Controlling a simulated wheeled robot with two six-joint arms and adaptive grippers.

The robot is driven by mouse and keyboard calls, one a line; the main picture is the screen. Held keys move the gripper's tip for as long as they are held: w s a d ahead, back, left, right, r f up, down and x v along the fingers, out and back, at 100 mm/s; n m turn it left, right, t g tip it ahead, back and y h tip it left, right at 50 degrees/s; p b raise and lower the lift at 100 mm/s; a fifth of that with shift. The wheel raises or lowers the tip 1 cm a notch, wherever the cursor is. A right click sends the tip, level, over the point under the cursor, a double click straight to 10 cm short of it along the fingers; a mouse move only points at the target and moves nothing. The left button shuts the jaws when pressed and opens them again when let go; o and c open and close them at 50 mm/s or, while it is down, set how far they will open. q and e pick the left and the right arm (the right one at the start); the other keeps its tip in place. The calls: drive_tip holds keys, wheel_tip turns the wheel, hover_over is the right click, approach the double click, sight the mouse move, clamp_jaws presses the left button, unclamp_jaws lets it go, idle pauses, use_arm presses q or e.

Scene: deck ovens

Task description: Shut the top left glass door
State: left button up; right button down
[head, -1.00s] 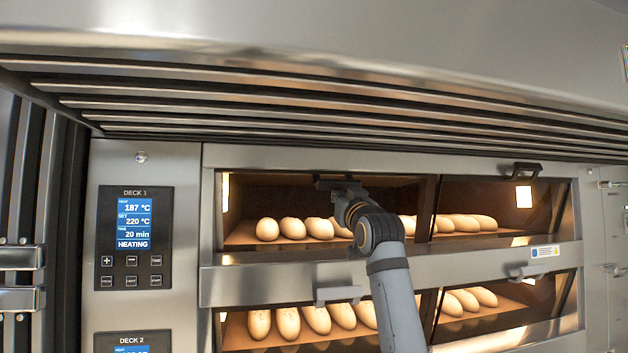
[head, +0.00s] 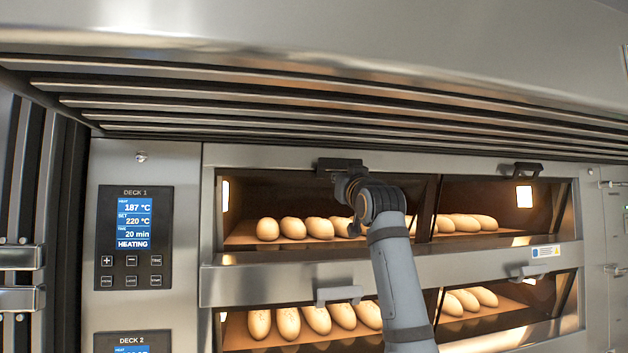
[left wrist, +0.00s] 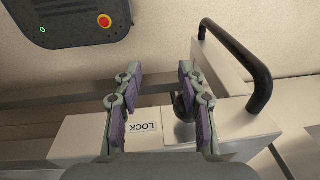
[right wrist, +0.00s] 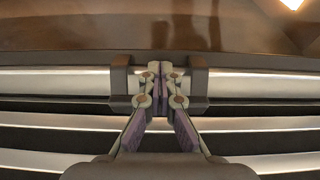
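The top left glass door (head: 290,190) is in the upper deck in the head view, with a dark handle (head: 338,165) at its top edge. The handle sits level with the top of the oven opening, and the door looks shut or nearly so. My right gripper (right wrist: 159,70) is at this handle. In the head view the arm hides the gripper's fingers. My left gripper (left wrist: 155,85) is open and empty, away from the oven doors.
The top right door's handle (head: 522,169) is beside it. Slatted hood edges (head: 330,110) overhang above. Near my left gripper are a black bar handle (left wrist: 262,70) and a panel with a red button (left wrist: 104,20).

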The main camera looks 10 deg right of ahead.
drive_tip(key=b+v, duration=0.8)
drive_tip(key=v, duration=0.2)
drive_tip(key=shift+s+r+b, duration=0.2)
drive_tip(key=shift+r+b, duration=0.1)
drive_tip(key=shift+b, duration=0.05)
